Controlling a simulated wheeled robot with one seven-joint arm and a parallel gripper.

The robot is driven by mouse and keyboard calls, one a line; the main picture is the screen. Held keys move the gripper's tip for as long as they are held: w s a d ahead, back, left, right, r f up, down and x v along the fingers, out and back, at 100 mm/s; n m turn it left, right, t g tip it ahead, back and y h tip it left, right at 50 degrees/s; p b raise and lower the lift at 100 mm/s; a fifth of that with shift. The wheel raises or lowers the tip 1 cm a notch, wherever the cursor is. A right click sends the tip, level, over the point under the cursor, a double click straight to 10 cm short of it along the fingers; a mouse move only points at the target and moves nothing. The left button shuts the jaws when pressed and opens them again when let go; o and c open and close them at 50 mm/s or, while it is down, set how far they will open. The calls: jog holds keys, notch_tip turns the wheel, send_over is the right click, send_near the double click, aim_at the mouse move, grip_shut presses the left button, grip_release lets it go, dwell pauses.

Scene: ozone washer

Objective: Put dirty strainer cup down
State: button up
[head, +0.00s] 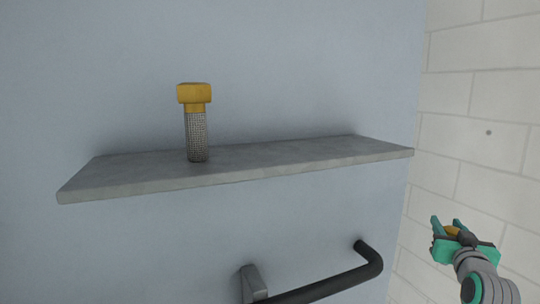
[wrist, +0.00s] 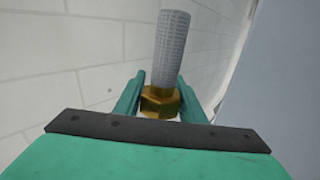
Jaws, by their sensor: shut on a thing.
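My gripper (head: 449,228) is at the lower right of the head view, below and to the right of the shelf. It is shut on a strainer cup, whose yellow-brass cap (head: 454,231) shows between the fingers. In the wrist view the held strainer cup (wrist: 172,50) has a grey mesh tube pointing away from the gripper, with its brass hex cap between the two green fingers. A second strainer cup (head: 197,135) with a yellow cap and grey mesh stands upright, cap up, on the grey shelf (head: 290,160). I cannot tell which cup is dirty.
A dark bent handle or rail (head: 330,285) sticks out from the blue-grey wall panel (head: 300,60) under the shelf. A white brick wall (head: 480,120) is on the right. The shelf is clear to the right of the standing cup.

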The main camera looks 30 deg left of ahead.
jog(key=s+a+r+n+g+y, duration=0.1)
jog(key=s+a+r+n+y, duration=0.3)
jog(key=r, duration=0.7)
jog(key=s+a+r+g+y, duration=0.1)
jog(key=s+a+r+g, duration=0.1)
jog(key=s+a+r, duration=0.65)
jog(key=s+a+r+n+g+y, duration=0.1)
jog(key=s+a+r+n+y, duration=0.15)
jog(key=r, duration=1.05)
jog(key=s+a+r+n+g+y, duration=0.1)
jog(key=s+a+r, duration=0.35)
jog(key=s, duration=0.65)
jog(key=s+a+r+n+g+y, duration=0.15)
jog(key=s+a+r, duration=0.3)
jog(key=s, duration=0.55)
jog(key=s+a+r+n+g+y, duration=0.15)
jog(key=s+a+r, duration=0.35)
jog(key=s, duration=0.6)
jog(key=shift+m, duration=0.45)
jog(key=shift+w+d+f, duration=0.4)
jog(key=shift+w+f, duration=1.65)
jog(key=shift+w, duration=0.3)
jog(key=shift+w+d+f, duration=0.45)
jog(key=shift+w+f, duration=1.65)
jog(key=shift+w, duration=0.3)
jog(key=shift+w+d+f, duration=0.4)
jog(key=shift+w+f, duration=1.65)
jog(key=shift+w, duration=0.3)
jog(key=shift+f, duration=0.1)
